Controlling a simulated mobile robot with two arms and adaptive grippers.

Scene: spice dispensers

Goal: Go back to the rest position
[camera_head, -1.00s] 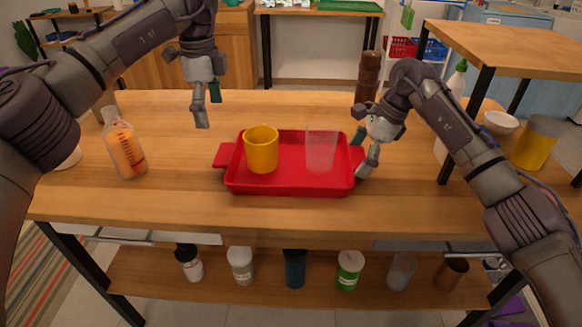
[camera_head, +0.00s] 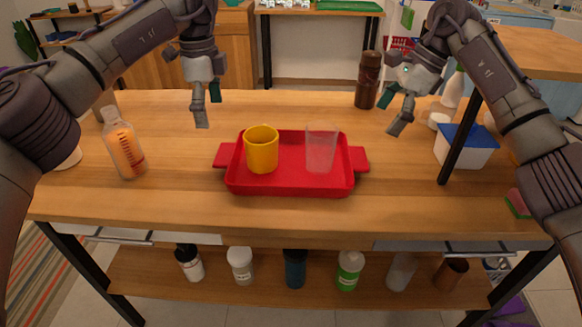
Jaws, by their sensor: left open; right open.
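My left gripper (camera_head: 206,105) hangs open and empty above the table's back left, behind the red tray (camera_head: 290,187). My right gripper (camera_head: 393,113) is open and empty, raised at the back right, apart from the tray and near the brown bottle. The tray lies on the wooden table (camera_head: 190,212) with a handle at each side. A yellow cup (camera_head: 262,150) stands upright in its left part and a clear cup (camera_head: 321,150) stands upright in its right part.
An orange-filled bottle (camera_head: 125,147) stands at the left. A brown bottle (camera_head: 367,80) stands at the back. A blue-lidded container (camera_head: 466,146) and a sponge (camera_head: 517,204) are at the right. Several dispensers stand on the lower shelf (camera_head: 320,295). The table's front is clear.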

